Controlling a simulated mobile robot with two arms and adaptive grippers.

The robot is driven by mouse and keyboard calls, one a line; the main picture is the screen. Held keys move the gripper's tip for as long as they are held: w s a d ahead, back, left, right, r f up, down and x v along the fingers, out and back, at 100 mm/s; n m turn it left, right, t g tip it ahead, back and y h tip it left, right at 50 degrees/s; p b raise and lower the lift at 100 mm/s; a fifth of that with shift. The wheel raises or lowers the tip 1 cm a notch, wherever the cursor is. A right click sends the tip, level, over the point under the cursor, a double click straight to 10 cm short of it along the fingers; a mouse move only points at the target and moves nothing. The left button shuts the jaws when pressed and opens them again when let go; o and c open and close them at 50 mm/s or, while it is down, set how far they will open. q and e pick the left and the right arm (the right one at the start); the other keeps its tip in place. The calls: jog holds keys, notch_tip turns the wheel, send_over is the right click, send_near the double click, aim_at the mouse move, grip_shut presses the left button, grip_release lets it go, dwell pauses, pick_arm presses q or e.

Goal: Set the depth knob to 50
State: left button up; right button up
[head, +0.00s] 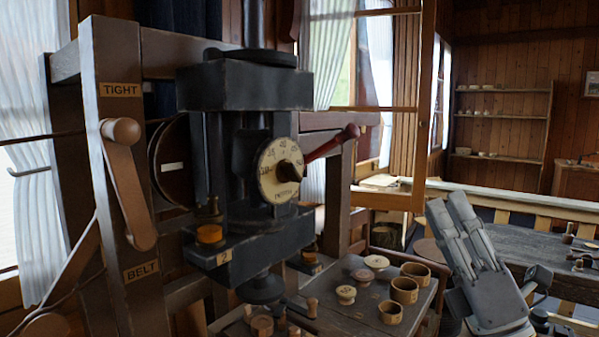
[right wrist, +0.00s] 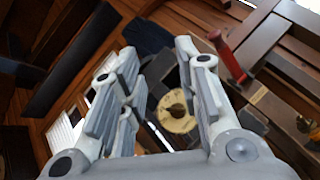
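The depth dial (head: 268,185) is a round cream plate with numbers and the word DEPTH, on the front of a dark machine column. The dark brown depth knob (head: 289,172) sits at its centre; I cannot read its exact setting. The dial also shows in the right wrist view (right wrist: 176,123), seen between my fingers. My right gripper (head: 448,203) is to the right of the dial, well apart from it, with its fingers pointing up. In the right wrist view its fingers (right wrist: 156,53) are spread with nothing between them. My left gripper is not in view.
A red-handled lever (head: 331,144) sticks out right of the dial. A wooden crank (head: 127,185) stands at left between TIGHT and BELT labels. Below the dial, a small table (head: 357,315) holds several turned spools and cups. The space between dial and right gripper looks open.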

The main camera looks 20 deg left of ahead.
aim_at(296, 172)
jog(key=s+a+r+n+g+y, duration=0.25)
jog(key=a+n+g, duration=0.25)
jog(key=n+g, duration=0.4)
jog(key=s+a+r+n+g+y, duration=0.1)
jog(key=a+r+n+g+y, duration=0.2)
jog(key=a+n+g, duration=0.55)
jog(key=w+a+n+h+p, duration=0.1)
jog(key=w+a+n+h, duration=0.1)
jog(key=w+a+n+t+h+p, duration=0.1)
jog(key=w+a+n+h, duration=0.1)
jog(key=a+n, duration=0.1)
jog(key=w+a+n+t+h+p, duration=0.1)
jog(key=w+a+n+h, duration=0.1)
jog(key=a, duration=0.1)
jog(key=shift+w+f+t, duration=0.15)
jog(key=shift+f+t, duration=0.1)
jog(key=shift+f, duration=0.1)
jog(key=shift+x, duration=0.85)
jog(key=shift+f, duration=0.2)
grip_shut()
